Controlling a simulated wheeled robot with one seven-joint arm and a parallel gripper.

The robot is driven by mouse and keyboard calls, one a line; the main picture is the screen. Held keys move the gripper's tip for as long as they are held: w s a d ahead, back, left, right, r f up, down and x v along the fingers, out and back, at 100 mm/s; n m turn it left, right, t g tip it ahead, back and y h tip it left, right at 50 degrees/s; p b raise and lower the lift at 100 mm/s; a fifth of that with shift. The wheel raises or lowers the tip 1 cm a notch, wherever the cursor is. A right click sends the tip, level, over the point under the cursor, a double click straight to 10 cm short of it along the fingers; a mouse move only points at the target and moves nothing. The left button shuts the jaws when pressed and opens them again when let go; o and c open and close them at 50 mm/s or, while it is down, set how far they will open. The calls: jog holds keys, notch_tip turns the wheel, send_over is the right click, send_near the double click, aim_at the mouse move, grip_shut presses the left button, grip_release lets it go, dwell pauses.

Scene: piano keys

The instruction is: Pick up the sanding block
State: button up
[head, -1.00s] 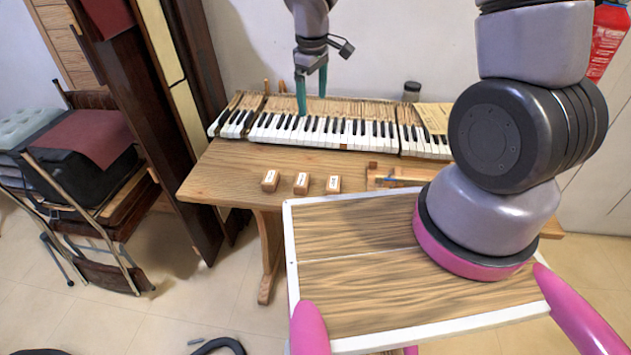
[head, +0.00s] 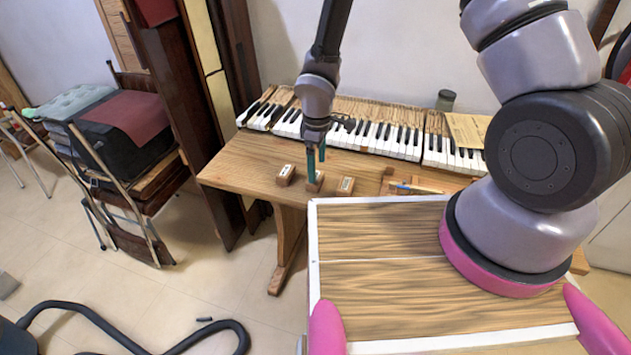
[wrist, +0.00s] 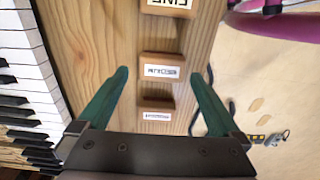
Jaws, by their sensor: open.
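Three small wooden blocks with white labels stand in a row near the table's front edge: left (head: 285,175), middle (head: 314,183) and right (head: 346,186). I cannot tell from the labels which is the sanding block. My gripper (head: 316,157) is open and empty, with its teal fingers pointing down over the middle block. In the wrist view, my gripper (wrist: 166,72) has its fingertips on either side of the middle block (wrist: 160,66), apart from it. The left block (wrist: 157,109) lies between the fingers lower in that picture. The right block (wrist: 168,6) is partly cut off at the top.
The wooden table (head: 240,165) carries a piano keyboard (head: 375,140) along its back. A wooden piece with a blue part (head: 412,188) lies right of the blocks. A dark jar (head: 445,100) stands at the back. A hose (head: 90,315) lies on the floor.

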jog(key=f, duration=0.5)
jog(key=shift+s+a, duration=0.1)
jog(key=shift+a, duration=0.15)
jog(key=shift+r, duration=0.1)
jog(key=c, duration=1.1)
notch_tip(320, 180, up, 10)
jog(key=shift+c, duration=0.2)
